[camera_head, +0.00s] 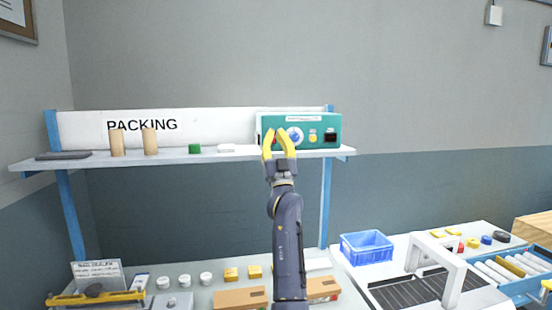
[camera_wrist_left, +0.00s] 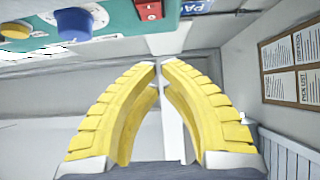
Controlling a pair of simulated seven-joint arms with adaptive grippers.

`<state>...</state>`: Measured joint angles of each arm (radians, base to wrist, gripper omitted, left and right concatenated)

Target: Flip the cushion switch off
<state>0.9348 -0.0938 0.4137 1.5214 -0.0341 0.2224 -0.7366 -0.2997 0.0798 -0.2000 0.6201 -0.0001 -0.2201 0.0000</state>
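A teal control box (camera_head: 318,122) stands at the right end of the shelf. In the left wrist view its panel (camera_wrist_left: 115,20) fills the upper left, with a red switch (camera_wrist_left: 148,9) close to its end. I cannot read any label on the switch, so I cannot confirm it is the cushion switch. My left gripper (camera_head: 274,132) is in front of the box's left end and covers that part in the head view. Its yellow fingers (camera_wrist_left: 160,62) curve in until the tips meet, with nothing held between them. The red switch is beyond the fingertips and apart from them. My right gripper is out of view.
A blue knob (camera_head: 295,136) and a yellow knob (camera_head: 312,136) are on the panel, right of my gripper. The shelf (camera_head: 180,156) also holds two tan cylinders, a green block and a white item. Below are a blue crate (camera_head: 366,249), a white arch and several small parts.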

